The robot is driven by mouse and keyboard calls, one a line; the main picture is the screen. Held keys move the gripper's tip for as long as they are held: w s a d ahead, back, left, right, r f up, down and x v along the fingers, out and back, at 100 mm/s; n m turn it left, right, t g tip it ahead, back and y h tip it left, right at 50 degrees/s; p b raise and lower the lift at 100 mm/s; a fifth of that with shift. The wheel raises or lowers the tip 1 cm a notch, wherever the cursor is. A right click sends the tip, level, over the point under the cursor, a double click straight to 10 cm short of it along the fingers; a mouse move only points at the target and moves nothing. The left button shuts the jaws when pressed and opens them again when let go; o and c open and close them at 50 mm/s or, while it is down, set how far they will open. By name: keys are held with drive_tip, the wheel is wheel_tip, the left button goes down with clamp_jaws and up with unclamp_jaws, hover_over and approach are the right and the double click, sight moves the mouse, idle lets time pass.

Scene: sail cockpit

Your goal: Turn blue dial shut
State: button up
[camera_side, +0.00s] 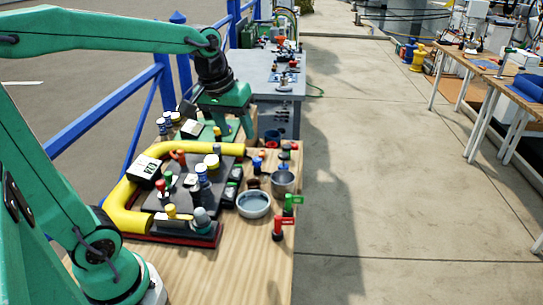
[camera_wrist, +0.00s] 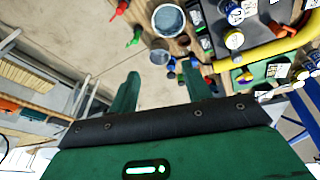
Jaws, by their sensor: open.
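Several blue pieces are small in these views, and I cannot tell for sure which is the blue dial. A small blue knob (camera_side: 257,163) sits on the wooden table among red and dark knobs, near the metal cup. Blue-and-white capped cylinders (camera_side: 202,174) stand on the dark panel inside the yellow pipe. My gripper (camera_side: 235,127) is above the far part of the table, fingers pointing down, open and apart from the knobs. In the wrist view my gripper (camera_wrist: 161,74) has its two green fingers spread with nothing held. No dial's setting can be read.
A metal bowl (camera_side: 254,205) and a metal cup (camera_side: 283,181) stand near the table's right edge. A red-handled valve (camera_side: 279,228) and a green-handled valve (camera_side: 290,204) stand close by. The yellow pipe (camera_side: 128,204) curves around the panel. The front of the table is clear.

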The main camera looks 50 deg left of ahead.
drive_tip(key=w+a+f+n+g, duration=0.1)
drive_tip(key=w+a+f+n, duration=0.15)
drive_tip(key=w, duration=0.25)
drive_tip(key=w+a+f+n+g, duration=0.1)
drive_tip(key=w+a+f+n, duration=0.15)
drive_tip(key=w+a, duration=0.2)
drive_tip(key=n+g, duration=0.2)
drive_tip(key=n, duration=0.3)
approach(257, 160)
drive_tip(key=shift+f, duration=0.15)
drive_tip(key=shift+w+a+f, duration=0.1)
drive_tip(key=shift+a+f, duration=0.1)
drive_tip(key=shift+f, duration=0.15)
drive_tip(key=shift+f+h, duration=0.1)
drive_tip(key=shift+h, duration=0.2)
drive_tip(key=shift+f, duration=3.75)
drive_tip(key=c, duration=1)
